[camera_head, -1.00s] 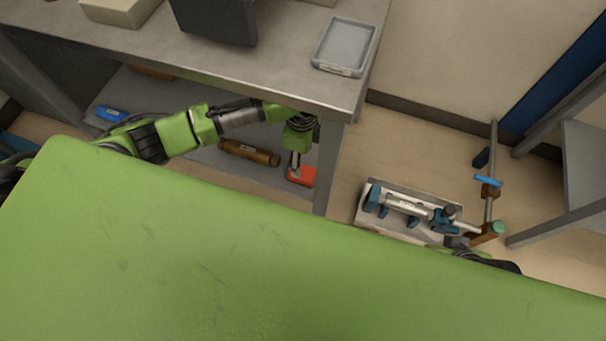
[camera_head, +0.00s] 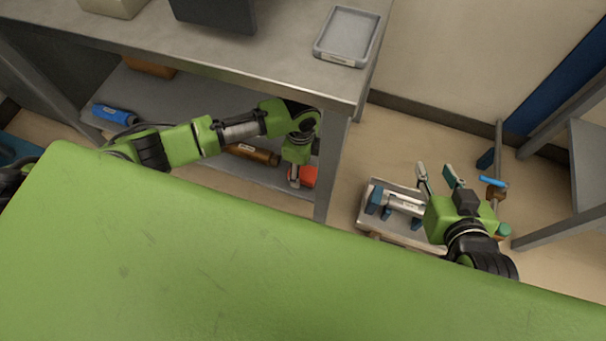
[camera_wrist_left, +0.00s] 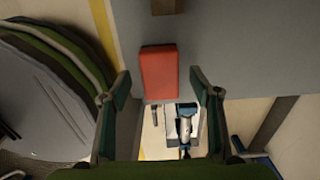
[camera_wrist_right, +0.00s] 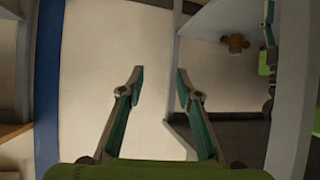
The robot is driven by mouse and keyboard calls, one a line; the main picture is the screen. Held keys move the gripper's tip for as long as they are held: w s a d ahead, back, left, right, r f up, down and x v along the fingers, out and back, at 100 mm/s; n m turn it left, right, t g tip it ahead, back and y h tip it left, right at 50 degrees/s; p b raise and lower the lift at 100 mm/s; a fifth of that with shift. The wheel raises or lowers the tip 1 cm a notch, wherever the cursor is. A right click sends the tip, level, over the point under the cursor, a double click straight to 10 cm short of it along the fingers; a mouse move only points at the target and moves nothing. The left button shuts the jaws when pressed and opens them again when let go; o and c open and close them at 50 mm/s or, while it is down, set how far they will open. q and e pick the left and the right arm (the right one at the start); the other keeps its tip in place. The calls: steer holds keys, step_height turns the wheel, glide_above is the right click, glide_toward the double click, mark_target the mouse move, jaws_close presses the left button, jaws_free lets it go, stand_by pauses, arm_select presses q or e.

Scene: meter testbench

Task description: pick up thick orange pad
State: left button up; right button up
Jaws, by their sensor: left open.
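The thick orange pad, a red-orange block (camera_head: 310,176), lies on the lower shelf near its front right corner. In the left wrist view the pad (camera_wrist_left: 158,72) lies ahead, a little above the line between the fingertips. My left gripper (camera_head: 294,179) is at the pad's left side in the head view and hides part of it. In the left wrist view its fingers (camera_wrist_left: 160,88) are spread with nothing held between them. My right gripper (camera_head: 437,171) is open and empty above the grey bin on the floor, and its spread fingers show in the right wrist view (camera_wrist_right: 158,80).
A brown cylinder (camera_head: 252,154) and a blue object (camera_head: 113,114) lie on the lower shelf (camera_head: 210,118). The table top (camera_head: 285,60) overhangs it, with a leg (camera_head: 333,165) right of the pad. A grey bin (camera_head: 365,217) holds parts on the floor.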

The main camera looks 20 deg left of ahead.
mark_target(301, 171)
arm_select(q)
steer(key=shift+f, duration=0.85)
steer(key=c, duration=1.2)
steer(key=shift+c, duration=0.2)
arm_select(e)
steer(key=w+r+t, duration=0.1)
steer(key=w+a+r+t, duration=0.1)
steer(key=r, duration=0.1)
steer(key=shift+w+r+y, duration=0.1)
steer(key=shift+r+y, duration=0.1)
steer(key=shift+y, duration=0.1)
arm_select(q)
steer(key=shift+r, duration=0.15)
arm_select(e)
steer(key=shift+f, duration=0.1)
